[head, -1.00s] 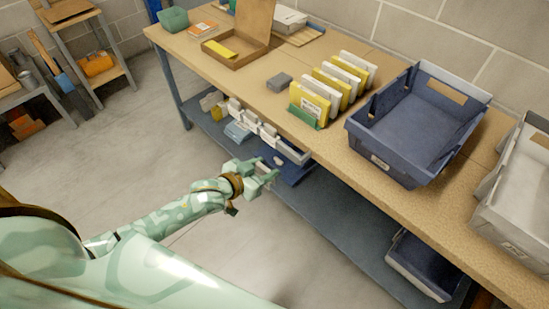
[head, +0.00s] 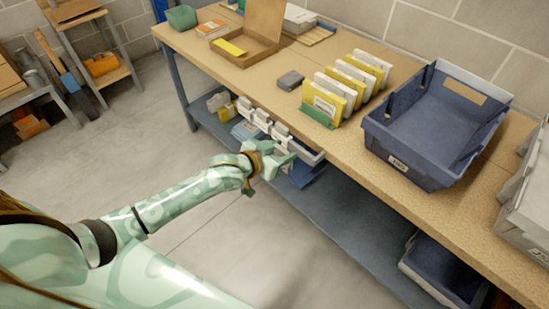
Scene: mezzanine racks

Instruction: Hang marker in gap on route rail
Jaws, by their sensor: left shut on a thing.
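My left gripper (head: 286,157) is in front of the bench's lower front. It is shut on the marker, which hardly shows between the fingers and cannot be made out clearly. The pale route rail (head: 314,157) runs below the bench top, just beyond the gripper. Several white markers (head: 281,133) hang along the rail, up and to the left of the gripper. The gripper overlaps part of the rail in the picture, so I cannot tell whether they touch or where the gap lies. My right gripper is out of view.
The bench top (head: 400,125) overhangs the rail. On it stand a blue tote (head: 412,170), a row of yellow and white cards (head: 325,100), a grey block (head: 290,80) and an open cardboard box (head: 250,52). Another tote (head: 435,275) sits on the lower shelf (head: 340,215).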

